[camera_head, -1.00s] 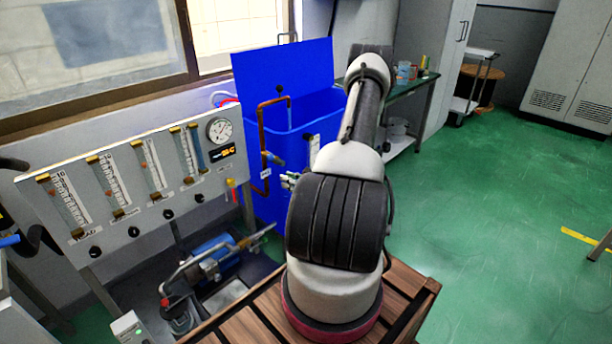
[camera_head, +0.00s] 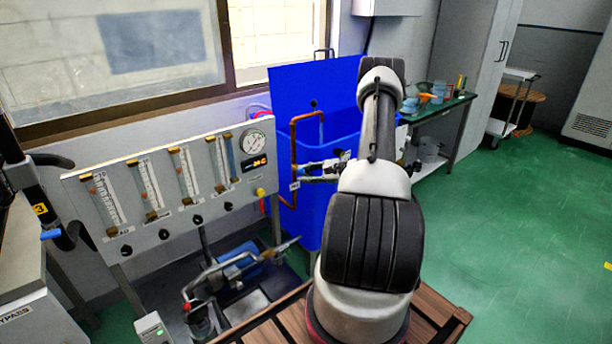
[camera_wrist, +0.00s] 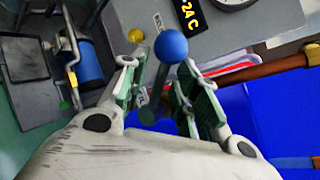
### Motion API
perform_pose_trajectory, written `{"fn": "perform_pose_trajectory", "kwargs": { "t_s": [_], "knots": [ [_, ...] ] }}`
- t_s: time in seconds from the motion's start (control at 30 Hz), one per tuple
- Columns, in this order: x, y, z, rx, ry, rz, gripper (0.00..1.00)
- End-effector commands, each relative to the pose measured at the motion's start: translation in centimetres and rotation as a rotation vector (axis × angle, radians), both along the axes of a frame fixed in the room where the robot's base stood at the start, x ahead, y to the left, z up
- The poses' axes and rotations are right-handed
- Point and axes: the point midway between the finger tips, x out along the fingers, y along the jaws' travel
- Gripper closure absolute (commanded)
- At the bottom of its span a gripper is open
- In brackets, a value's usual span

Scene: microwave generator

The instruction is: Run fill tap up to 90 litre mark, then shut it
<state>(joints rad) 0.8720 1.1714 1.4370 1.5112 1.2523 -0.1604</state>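The blue tank (camera_head: 348,128) stands by the window with a flat blue panel (camera_head: 290,90) behind it. A copper pipe (camera_head: 293,150) runs down its left side and bends over its rim. My gripper (camera_head: 328,170) is beside this pipe, in front of the tank. In the wrist view, my gripper (camera_wrist: 162,78) has its green-padded fingers apart. A blue ball knob (camera_wrist: 171,46) on a thin stem shows between them, with gaps visible on both sides. I cannot tell whether this is the tap's handle. The water level and the litre marks cannot be read.
A grey flowmeter panel (camera_head: 180,185) with a round gauge (camera_head: 257,142) and a yellow knob (camera_head: 260,192) stands left of the tank. A blue pump (camera_head: 243,262) sits low beneath it. A green bench (camera_head: 437,105) is behind the tank; open green floor lies right.

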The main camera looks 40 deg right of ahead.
Motion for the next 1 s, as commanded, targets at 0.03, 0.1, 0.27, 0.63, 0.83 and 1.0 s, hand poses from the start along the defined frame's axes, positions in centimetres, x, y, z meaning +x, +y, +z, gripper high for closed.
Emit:
{"fn": "perform_pose_trajectory", "kwargs": {
  "t_s": [0.03, 0.1, 0.27, 0.63, 0.83, 1.0],
  "knots": [
    [0.24, 0.18, -0.08, 0.000, 0.000, 0.000, 0.69],
    [0.40, 0.25, -0.13, 0.001, 0.000, -0.001, 0.69],
    [0.42, 0.26, -0.13, 0.001, 0.000, -0.001, 0.69],
    [0.39, 0.29, -0.10, 0.002, -0.001, 0.000, 1.00],
    [0.38, 0.42, -0.02, 0.004, -0.003, 0.003, 1.00],
    [0.39, 0.51, 0.02, 0.004, -0.003, 0.005, 1.00]
  ]
}}
